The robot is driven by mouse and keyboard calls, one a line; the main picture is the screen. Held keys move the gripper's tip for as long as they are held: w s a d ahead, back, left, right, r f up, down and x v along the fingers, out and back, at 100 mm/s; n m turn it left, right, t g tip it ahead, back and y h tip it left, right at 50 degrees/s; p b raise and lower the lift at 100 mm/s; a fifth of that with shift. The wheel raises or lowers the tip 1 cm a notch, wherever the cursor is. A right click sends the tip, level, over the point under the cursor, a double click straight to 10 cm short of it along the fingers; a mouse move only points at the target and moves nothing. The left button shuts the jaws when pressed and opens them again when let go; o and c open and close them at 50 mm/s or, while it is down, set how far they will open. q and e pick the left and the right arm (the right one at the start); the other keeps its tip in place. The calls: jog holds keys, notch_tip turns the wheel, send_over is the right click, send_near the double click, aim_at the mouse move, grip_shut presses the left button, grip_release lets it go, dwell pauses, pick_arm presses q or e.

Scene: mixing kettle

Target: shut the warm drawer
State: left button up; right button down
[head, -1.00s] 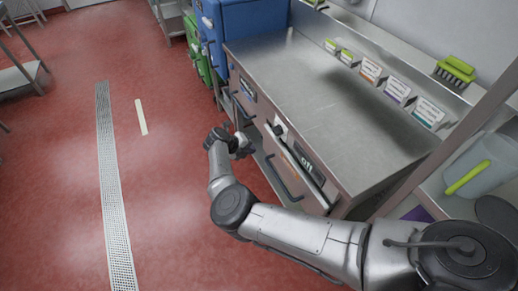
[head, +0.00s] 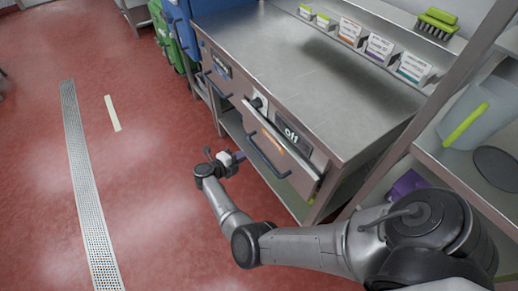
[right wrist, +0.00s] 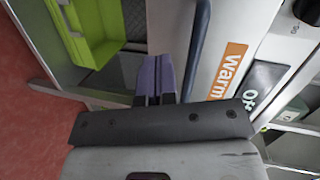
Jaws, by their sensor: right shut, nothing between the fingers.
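The warm drawer (head: 282,150) is in the counter's front, below a dark display. Its front panel stands out a little from the counter, so it looks partly open. It has a dark bar handle (head: 266,153). In the right wrist view the drawer front (right wrist: 224,60) carries an orange "Warm" label, with the handle (right wrist: 197,45) beside it. My right gripper (head: 240,156) is shut and empty, in front of the drawer near the handle. Its purple fingers (right wrist: 158,75) appear beside the handle; I cannot tell whether they touch. My left gripper is not in view.
Another drawer (head: 217,83) with a handle is further left. A lower shelf holds a green container (right wrist: 90,30). A shelf unit with a clear jug (head: 480,113) stands at the right. The red floor (head: 150,200) at the left is clear.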

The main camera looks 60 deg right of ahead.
aim_at(267, 139)
jog(key=w+a+r+m+g+h, duration=0.2)
jog(key=a+r, duration=0.4)
jog(key=shift+m+g, duration=0.8)
jog(key=shift+m, duration=0.1)
jog(key=x, duration=0.4)
jog(key=s+x, duration=0.1)
jog(key=x, duration=0.3)
jog(key=s+a+b+x, duration=0.1)
jog(key=x, duration=0.3)
jog(key=shift+s+d, duration=0.2)
jog(key=shift+d, duration=0.05)
jog(key=shift+x, duration=0.8)
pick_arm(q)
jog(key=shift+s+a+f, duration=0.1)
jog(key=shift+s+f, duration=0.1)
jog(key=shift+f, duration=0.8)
pick_arm(e)
jog(key=shift+d, duration=0.15)
